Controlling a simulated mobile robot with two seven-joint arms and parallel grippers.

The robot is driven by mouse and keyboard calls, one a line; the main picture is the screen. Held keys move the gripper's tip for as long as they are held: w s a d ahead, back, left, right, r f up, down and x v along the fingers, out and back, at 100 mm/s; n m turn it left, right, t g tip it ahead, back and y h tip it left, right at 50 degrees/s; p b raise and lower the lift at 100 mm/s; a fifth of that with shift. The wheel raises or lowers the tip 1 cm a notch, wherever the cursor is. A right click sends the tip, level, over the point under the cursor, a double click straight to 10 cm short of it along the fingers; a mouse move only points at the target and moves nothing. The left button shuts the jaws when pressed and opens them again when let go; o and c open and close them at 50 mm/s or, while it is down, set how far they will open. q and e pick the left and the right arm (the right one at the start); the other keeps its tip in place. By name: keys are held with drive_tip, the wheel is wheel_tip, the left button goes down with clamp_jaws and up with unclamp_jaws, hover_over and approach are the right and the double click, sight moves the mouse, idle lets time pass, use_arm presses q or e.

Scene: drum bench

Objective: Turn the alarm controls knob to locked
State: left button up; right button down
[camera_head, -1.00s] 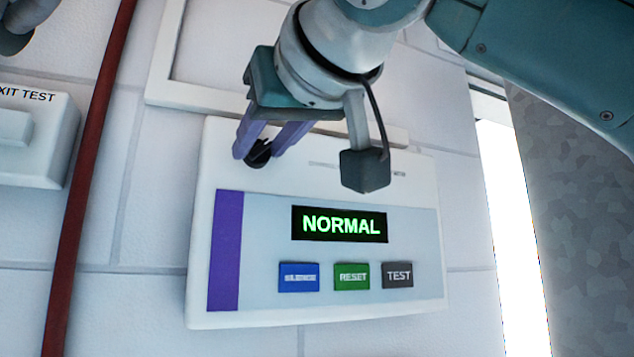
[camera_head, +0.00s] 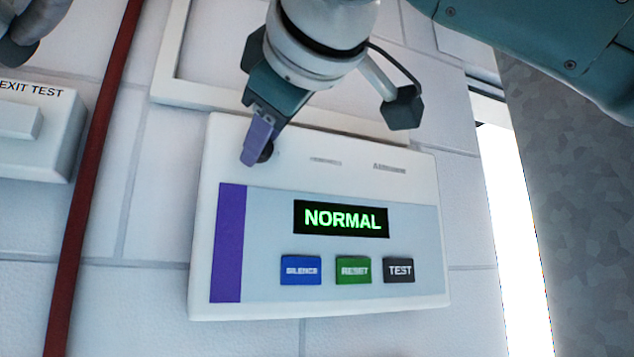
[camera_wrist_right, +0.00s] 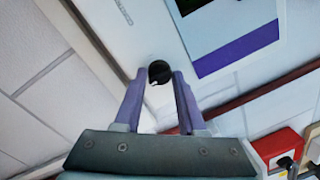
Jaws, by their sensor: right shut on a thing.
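The alarm control panel (camera_head: 345,303) is a white box on the wall with a purple stripe and a display reading NORMAL in green. Its small black knob (camera_head: 267,152) is at the upper left, mostly hidden behind a finger. My right gripper (camera_head: 257,157) is shut on the knob, its purple fingers seen nearly edge-on in the head view. In the right wrist view the round black knob (camera_wrist_right: 159,72) sits between the two fingertips.
Blue (camera_head: 301,270), green (camera_head: 353,270) and dark grey (camera_head: 399,270) buttons line the panel's lower part. A red pipe (camera_head: 92,180) runs down the wall to the left, beside a white exit test box (camera_head: 55,150). A red box (camera_wrist_right: 278,148) shows in the wrist view.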

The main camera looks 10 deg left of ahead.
drive_tip(key=shift+w+r+n, duration=0.1)
drive_tip(key=shift+n, duration=0.2)
drive_tip(key=c, duration=0.5)
unclamp_jaws()
